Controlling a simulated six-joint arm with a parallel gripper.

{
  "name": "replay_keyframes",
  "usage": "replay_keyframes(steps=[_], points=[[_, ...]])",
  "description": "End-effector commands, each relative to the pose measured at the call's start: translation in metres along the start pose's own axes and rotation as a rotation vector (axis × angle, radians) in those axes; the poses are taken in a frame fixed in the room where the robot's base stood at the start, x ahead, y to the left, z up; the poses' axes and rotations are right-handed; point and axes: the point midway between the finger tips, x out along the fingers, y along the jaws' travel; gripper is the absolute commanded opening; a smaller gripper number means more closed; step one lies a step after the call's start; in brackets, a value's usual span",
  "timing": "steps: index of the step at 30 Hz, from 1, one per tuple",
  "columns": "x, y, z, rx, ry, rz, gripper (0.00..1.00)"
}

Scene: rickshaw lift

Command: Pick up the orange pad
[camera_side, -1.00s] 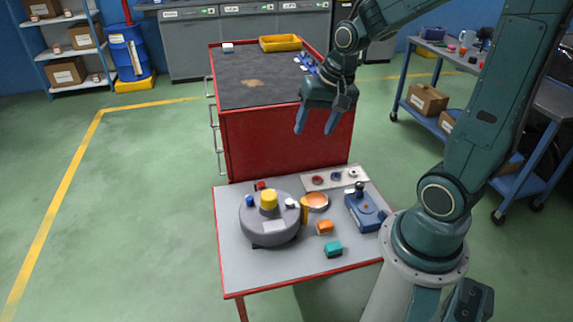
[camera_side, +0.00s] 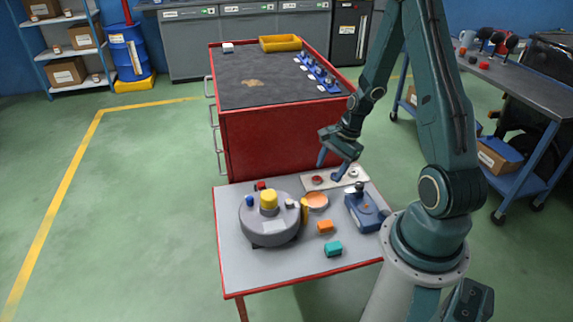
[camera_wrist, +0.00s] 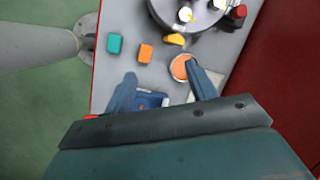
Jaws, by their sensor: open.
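A small orange block-like pad (camera_side: 325,226) lies on the grey table, in front of a round orange dish (camera_side: 316,201) and behind a teal block (camera_side: 333,249). In the wrist view the orange pad (camera_wrist: 146,54) sits between the teal block (camera_wrist: 115,43) and the orange dish (camera_wrist: 181,68). My gripper (camera_side: 329,171) is open and empty, pointing down above the table's back edge, near the pale strip with rings. In the wrist view my gripper (camera_wrist: 160,74) has one finger overlapping the dish's edge; the pad is beyond the fingertips, not between them.
A round grey housing (camera_side: 269,229) with a yellow knob stands left of the pad. A blue device (camera_side: 364,211) with a dark knob stands to the right. A pale strip (camera_side: 343,184) with rings lies at the back. A red cabinet (camera_side: 280,141) rises behind the table.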

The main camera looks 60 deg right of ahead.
Motion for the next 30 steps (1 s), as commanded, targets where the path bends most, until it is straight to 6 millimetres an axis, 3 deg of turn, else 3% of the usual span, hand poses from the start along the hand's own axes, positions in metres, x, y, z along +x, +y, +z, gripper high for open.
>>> replay_keyframes(steps=[6,12,30], points=[[0.043,0.025,-0.03,0.26,-0.051,0.002,0.56],[0.072,0.045,-0.047,0.445,-0.084,-0.003,0.56],[0.094,0.054,-0.052,0.529,-0.099,-0.006,0.56]])
